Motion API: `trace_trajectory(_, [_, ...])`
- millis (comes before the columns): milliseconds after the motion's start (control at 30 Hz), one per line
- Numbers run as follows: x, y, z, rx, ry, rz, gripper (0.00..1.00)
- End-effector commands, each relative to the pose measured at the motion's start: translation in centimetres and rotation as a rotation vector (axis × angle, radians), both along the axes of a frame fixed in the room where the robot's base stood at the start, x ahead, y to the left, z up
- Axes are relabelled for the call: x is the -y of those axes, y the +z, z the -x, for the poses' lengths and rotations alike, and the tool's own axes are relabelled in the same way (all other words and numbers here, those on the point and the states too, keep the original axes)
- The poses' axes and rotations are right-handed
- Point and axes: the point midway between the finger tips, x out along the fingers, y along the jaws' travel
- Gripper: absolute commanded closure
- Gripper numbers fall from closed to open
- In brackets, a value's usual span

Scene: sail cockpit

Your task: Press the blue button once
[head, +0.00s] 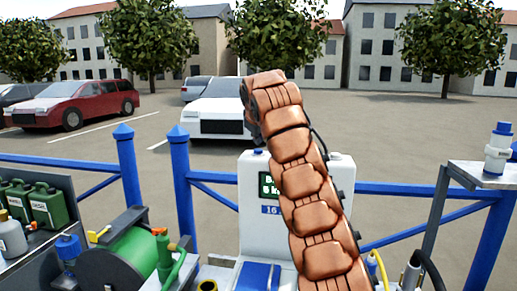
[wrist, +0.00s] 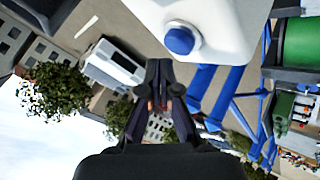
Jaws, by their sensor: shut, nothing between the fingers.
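The blue button (wrist: 180,40) is a round cap on a white housing (wrist: 220,25) in the upper middle of the wrist view. My gripper (wrist: 158,66) is dark, shut and empty. Its fingertips appear just left of and below the button in that picture, with a visible gap between them. In the head view the white pedestal (head: 252,180) has a dark display with pale text, partly hidden by my orange arm. A small bit of blue shows on its top edge. My gripper is mostly hidden behind the arm there.
Blue railings (head: 180,190) run behind the pedestal. A green hose reel (head: 130,255) and green cans (head: 48,205) stand at left. A white-and-blue fitting (head: 497,150) stands on a shelf at right. Parked cars (head: 75,103) are beyond the railing.

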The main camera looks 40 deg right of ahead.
Motion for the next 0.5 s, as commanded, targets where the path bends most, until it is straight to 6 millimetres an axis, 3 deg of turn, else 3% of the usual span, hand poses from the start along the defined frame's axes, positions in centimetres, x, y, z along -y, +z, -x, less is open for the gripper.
trace_trajectory(267, [0.0,0.1,0.0,0.001,0.001,0.0,1.0])
trace_trajectory(500, [-0.1,1.8,0.0,0.0,0.001,-0.001,1.0])
